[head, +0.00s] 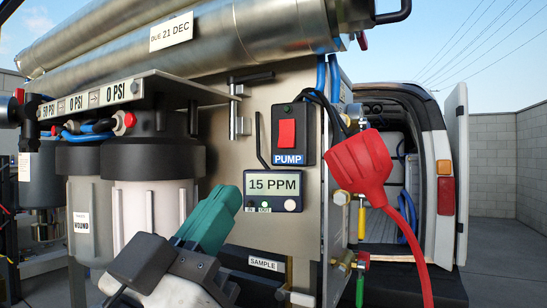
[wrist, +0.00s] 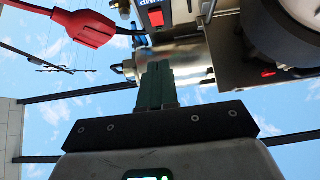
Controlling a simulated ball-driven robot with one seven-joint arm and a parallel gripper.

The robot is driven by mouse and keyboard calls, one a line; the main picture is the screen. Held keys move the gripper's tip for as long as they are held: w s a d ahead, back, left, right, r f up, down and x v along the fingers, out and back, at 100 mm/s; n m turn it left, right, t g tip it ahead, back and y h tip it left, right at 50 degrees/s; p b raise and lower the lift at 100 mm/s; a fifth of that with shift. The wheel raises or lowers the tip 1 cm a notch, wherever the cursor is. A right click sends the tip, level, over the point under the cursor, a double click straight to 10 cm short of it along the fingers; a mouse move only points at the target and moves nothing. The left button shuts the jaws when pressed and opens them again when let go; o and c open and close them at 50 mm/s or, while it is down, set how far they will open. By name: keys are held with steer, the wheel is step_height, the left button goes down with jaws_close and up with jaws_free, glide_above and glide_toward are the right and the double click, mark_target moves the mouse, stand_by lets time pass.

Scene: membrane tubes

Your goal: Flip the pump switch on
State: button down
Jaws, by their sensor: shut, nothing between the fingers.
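The pump switch (head: 287,133) is a red rocker in a black housing with a white-on-blue PUMP label (head: 288,160) below it, on the metal panel. Its red rocker also shows at the top of the wrist view (wrist: 156,18), with part of the label. I cannot tell which way the rocker is tipped. My gripper (head: 226,196) has green fingers, shut together and empty. In the head view it appears below and left of the switch, in front of the panel. The fingers (wrist: 157,68) point towards the switch side in the wrist view, apart from it.
A 15 PPM meter (head: 273,191) sits below the switch. A big red plug with cable (head: 361,166) hangs right of it. Steel membrane tubes (head: 200,40) run overhead. A van (head: 420,170) stands behind.

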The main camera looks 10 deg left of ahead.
mark_target(285, 139)
steer(key=shift+w+d+f+p+x, duration=0.1)
steer(key=shift+w+f+p+x, duration=0.25)
steer(key=shift+p+x, duration=1.2)
steer(key=shift+w+d+f+p+x, duration=0.15)
steer(key=shift+w+f+p+x, duration=0.2)
steer(key=shift+x, duration=2.4)
steer(key=shift+w+d+f+p+x, duration=0.1)
steer(key=shift+f+p+x, duration=0.55)
steer(key=shift+x, duration=1.5)
steer(key=shift+r, duration=0.2)
steer(key=shift+f, duration=0.1)
